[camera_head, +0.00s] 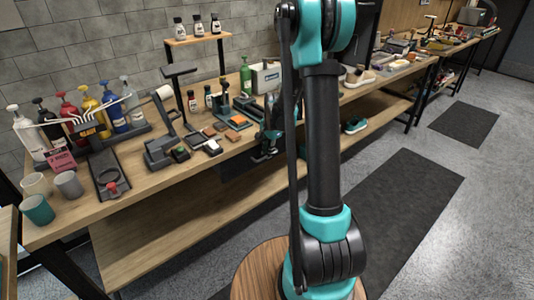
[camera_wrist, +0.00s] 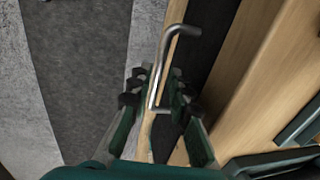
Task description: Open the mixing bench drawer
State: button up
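The mixing bench (camera_head: 150,190) is the long wooden bench along the wall in the head view. A dark drawer (camera_head: 238,172) shows under its top, partly hidden by my gripper (camera_head: 262,152). In the wrist view, a bent grey metal handle (camera_wrist: 172,50) runs along the dark drawer front (camera_wrist: 212,40). My gripper (camera_wrist: 160,88) has its two dark fingers apart, one on each side of the handle. The handle lies between them; a small gap seems to show, and firm contact cannot be made out. How far the drawer stands out is hard to tell.
Pump bottles (camera_head: 85,115) in a rack, cups (camera_head: 68,185) and small blocks (camera_head: 212,146) crowd the bench top. A lower wooden shelf (camera_head: 150,245) runs beneath. A round wooden stool-like top (camera_head: 262,270) stands in front. The floor with dark mats (camera_head: 415,190) is clear at right.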

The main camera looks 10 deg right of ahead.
jog(key=shift+f, duration=0.45)
grip_shut()
